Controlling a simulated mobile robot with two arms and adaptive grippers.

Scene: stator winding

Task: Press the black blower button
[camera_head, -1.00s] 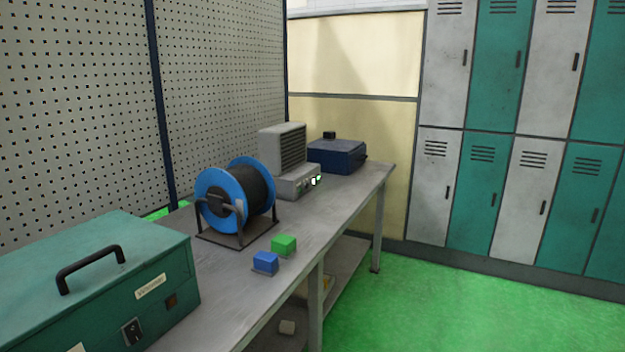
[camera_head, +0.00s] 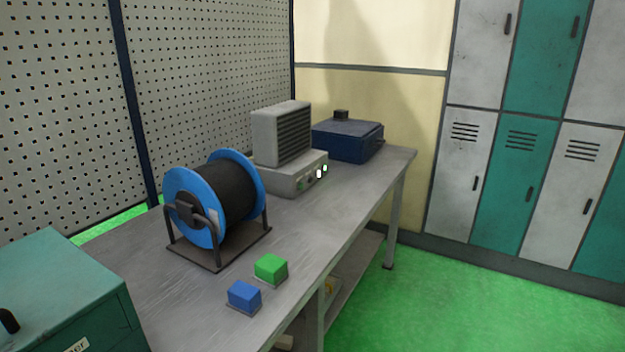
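The blower (camera_head: 282,135) is a grey box with a dark slatted front. It stands on a grey base unit (camera_head: 283,179) towards the far end of the workbench in the head view. The base's front panel carries small controls, among them a lit white one (camera_head: 319,174) and a green one (camera_head: 325,168). A small dark spot (camera_head: 311,180) lies beside the white one; it is too small to tell whether it is the black button. Neither of my grippers shows in the head view.
The workbench (camera_head: 330,215) also holds a blue cable reel (camera_head: 208,205), a green block (camera_head: 270,267), a blue block (camera_head: 244,295), a dark blue box (camera_head: 347,141) and a teal case (camera_head: 70,290). Lockers (camera_head: 522,190) stand at the back right. The green floor (camera_head: 430,310) at right is clear.

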